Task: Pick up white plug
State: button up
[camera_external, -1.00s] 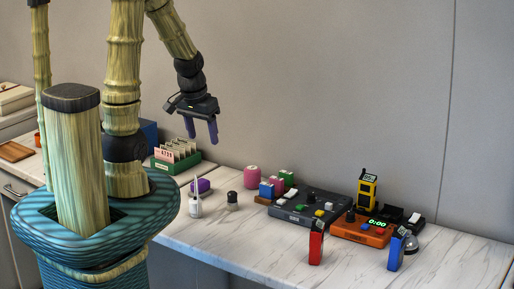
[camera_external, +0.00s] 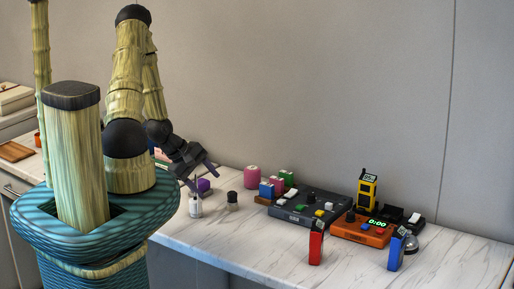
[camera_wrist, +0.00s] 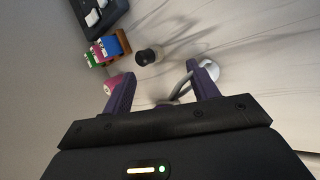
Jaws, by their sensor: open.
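A small white upright object with a thin stalk, possibly the white plug (camera_external: 195,208), stands on the counter near its front edge. In the wrist view, a white rounded object with a curved grey cord (camera_wrist: 209,73) shows at the right fingertip, which partly hides it. I cannot tell for sure that these are the same thing. My gripper (camera_external: 201,175) is open and empty, tilted low over the counter's left part, above and just behind the white object. In the wrist view, its purple fingers (camera_wrist: 164,74) are spread wide, with part of the cord between them.
A dark-topped small jar (camera_external: 232,201) stands to the right. Further right are a pink cylinder (camera_external: 252,176), a dark board (camera_external: 290,214) with coloured blocks, and an orange timer box (camera_external: 350,232).

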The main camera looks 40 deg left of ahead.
aim_at(194, 200)
notch_tip(194, 200, down, 2)
jog(key=n+t, duration=0.1)
jog(key=n+h, duration=0.1)
jog(key=n, duration=0.1)
jog(key=shift+n+t+h, duration=0.3)
jog(key=shift+t, duration=0.1)
jog(key=f+n+t, duration=0.1)
jog(key=n, duration=0.1)
jog(key=s+a+f+n+t+h+b, duration=0.1)
jog(key=n, duration=0.1)
jog(key=s+a+f+n+t+b, duration=0.1)
jog(key=t, duration=0.1)
jog(key=shift+a+n, duration=0.25)
jog(key=shift+n, duration=0.15)
jog(key=s+n+t, duration=0.1)
jog(key=s+n, duration=0.1)
jog(key=s+a+f+n+t+b, duration=0.1)
jog(key=n+t, duration=0.1)
jog(key=s+a+f+n+t+b, duration=0.1)
jog(key=s+n+t, duration=0.1)
jog(key=shift+s+a+f, duration=0.25)
jog(key=shift+s, duration=0.1)
jog(key=shift+s+r+n+y, duration=0.1)
jog(key=shift+s+n+y, duration=0.25)
jog(key=shift+n, duration=0.25)
jog(key=shift+p+x, duration=0.3)
jog(key=shift+x, duration=0.9)
jog(key=shift+w, duration=0.1)
